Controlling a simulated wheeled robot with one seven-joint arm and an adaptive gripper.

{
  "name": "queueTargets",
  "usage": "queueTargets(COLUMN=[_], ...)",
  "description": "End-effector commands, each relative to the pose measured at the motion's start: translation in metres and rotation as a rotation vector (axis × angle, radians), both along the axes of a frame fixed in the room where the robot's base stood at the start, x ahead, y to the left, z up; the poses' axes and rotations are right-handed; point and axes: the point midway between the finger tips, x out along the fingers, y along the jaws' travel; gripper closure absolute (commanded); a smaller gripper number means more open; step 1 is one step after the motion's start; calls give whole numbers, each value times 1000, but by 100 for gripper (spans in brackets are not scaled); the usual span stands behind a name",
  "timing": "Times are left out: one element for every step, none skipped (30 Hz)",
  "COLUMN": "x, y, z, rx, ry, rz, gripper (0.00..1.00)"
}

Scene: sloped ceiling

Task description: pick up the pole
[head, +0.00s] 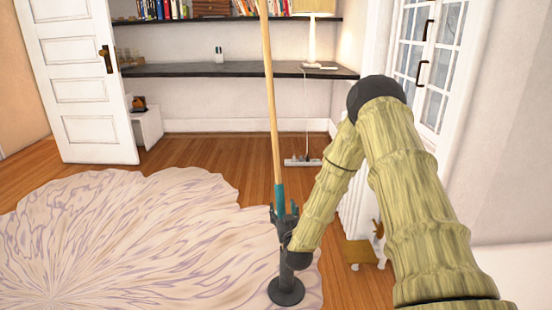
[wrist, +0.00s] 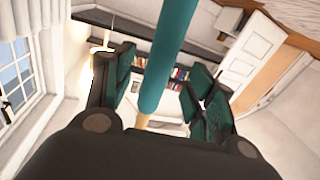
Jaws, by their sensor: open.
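The pole (head: 270,110) is a long pale wooden shaft with a teal lower part, standing nearly upright in the middle of the head view. Its top runs out of the frame. My gripper (head: 285,212) is at the teal part, low on the pole. In the wrist view the teal part of the pole (wrist: 170,60) passes between the spread fingers of my gripper (wrist: 160,90), with clear space on both sides. The gripper is open. The pole's lower end is hidden behind my gripper in the head view.
A pale patterned rug (head: 130,240) covers the floor at left. A dark shelf desk (head: 230,70) with a lamp (head: 313,35) stands behind. A power strip (head: 303,162) lies on the floor. A small wooden stool-like item (head: 360,252) is right of the gripper. A white door (head: 80,85) stands open.

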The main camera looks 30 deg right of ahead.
Motion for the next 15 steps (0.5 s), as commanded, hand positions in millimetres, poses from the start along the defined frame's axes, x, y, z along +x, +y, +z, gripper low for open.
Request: queueTargets(x=[3, 5, 9, 13, 17, 22, 26, 29, 34, 37, 40, 43, 45, 46, 47], y=[-1, -2, -4, -5, -7, -9, -10, -12, -13, -14, -16, -17, -18, -18, -19], z=[0, 0, 0, 1, 2, 2, 3, 4, 4, 4, 5, 5, 6, 6, 6], rx=[0, 0, 0, 0, 0, 1, 0, 1, 0, 0, -1, -1, 0, 0, 0], ry=[-2, -2, -2, -3, -5, -4, -5, -4, -2, -2, -2, -2, -1, -1, -1], rz=[-1, -1, -1, -1, -2, -1, -2, -1, -1, -1, -1, 0, 0, 0, 0], gripper=[44, 44, 44, 44, 44, 44, 44, 44, 44, 44, 44, 44, 44, 44, 44])
